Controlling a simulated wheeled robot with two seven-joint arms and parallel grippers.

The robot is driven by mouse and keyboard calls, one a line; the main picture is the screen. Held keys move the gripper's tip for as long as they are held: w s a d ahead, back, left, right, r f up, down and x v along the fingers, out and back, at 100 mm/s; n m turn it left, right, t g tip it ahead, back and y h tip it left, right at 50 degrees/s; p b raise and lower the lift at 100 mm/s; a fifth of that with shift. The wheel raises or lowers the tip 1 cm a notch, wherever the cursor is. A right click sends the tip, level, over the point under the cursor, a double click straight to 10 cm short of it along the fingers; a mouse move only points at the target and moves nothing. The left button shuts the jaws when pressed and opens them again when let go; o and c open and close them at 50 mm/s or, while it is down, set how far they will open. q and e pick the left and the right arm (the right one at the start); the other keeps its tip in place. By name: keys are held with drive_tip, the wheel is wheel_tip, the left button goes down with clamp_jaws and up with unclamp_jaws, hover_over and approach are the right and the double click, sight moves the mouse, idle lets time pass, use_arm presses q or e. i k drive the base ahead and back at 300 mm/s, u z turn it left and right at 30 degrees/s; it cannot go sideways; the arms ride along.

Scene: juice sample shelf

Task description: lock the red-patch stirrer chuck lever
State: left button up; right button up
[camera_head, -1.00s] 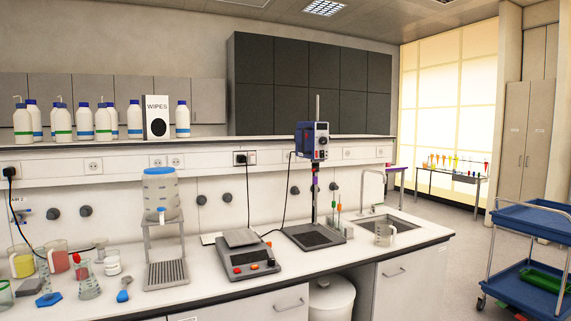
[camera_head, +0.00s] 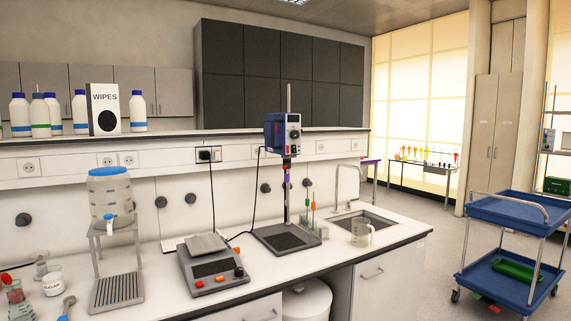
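An overhead stirrer (camera_head: 278,133) with a blue and grey motor head is mounted on an upright rod over a dark base plate (camera_head: 287,240) on the bench. Below the head is a small dark chuck area with a reddish spot and a purple part on the shaft. The chuck lever is too small to make out, so I cannot tell its position. Another device with a grey, dialled front (camera_head: 548,140) is partly visible at the far right; I cannot tell what it is. Neither of my grippers is in view.
A blue trolley (camera_head: 500,212) stands to the right. Open floor lies between bench and trolley.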

sight(287, 163)
drive_tip(key=u, duration=0.2)
drive_tip(key=i, duration=1.35)
drive_tip(key=u, duration=0.15)
